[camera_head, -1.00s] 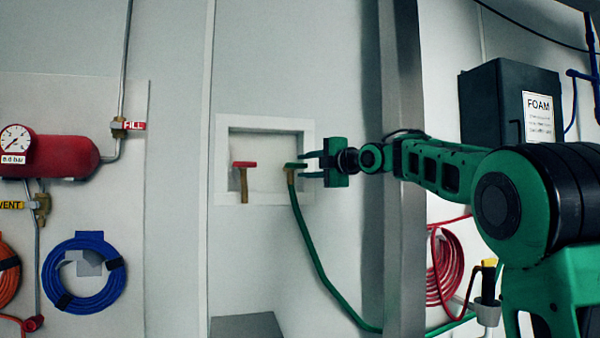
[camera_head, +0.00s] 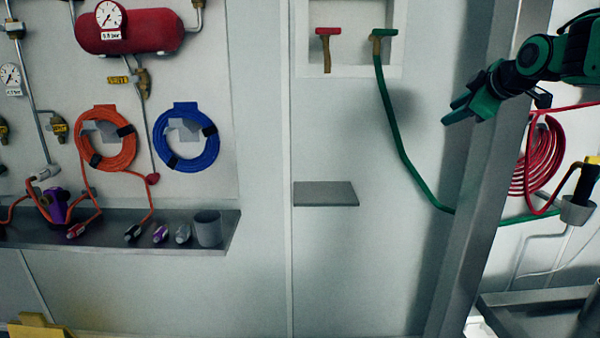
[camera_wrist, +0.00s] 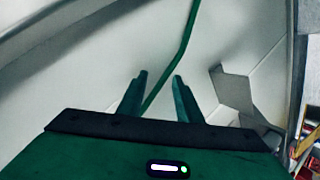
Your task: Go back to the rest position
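My gripper (camera_head: 462,112) is in the upper right of the head view, in front of the metal post and pointing down and left. In the wrist view its two green fingers (camera_wrist: 160,82) are apart with nothing held between them. The green hose (camera_wrist: 187,40) passes behind the fingers in that view. In the head view the green hose (camera_head: 398,135) hangs from a green-handled tap (camera_head: 382,34) in the wall recess and runs down to the right, clear of my gripper. A red-handled tap (camera_head: 326,40) is beside it.
The metal post (camera_head: 480,190) stands close to my arm. A small grey shelf (camera_head: 325,194) is on the wall. A long shelf (camera_head: 228,238) at left holds a grey cup (camera_head: 207,228) and several connectors. A red hose coil (camera_head: 535,160) hangs at right. The wall's middle is clear.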

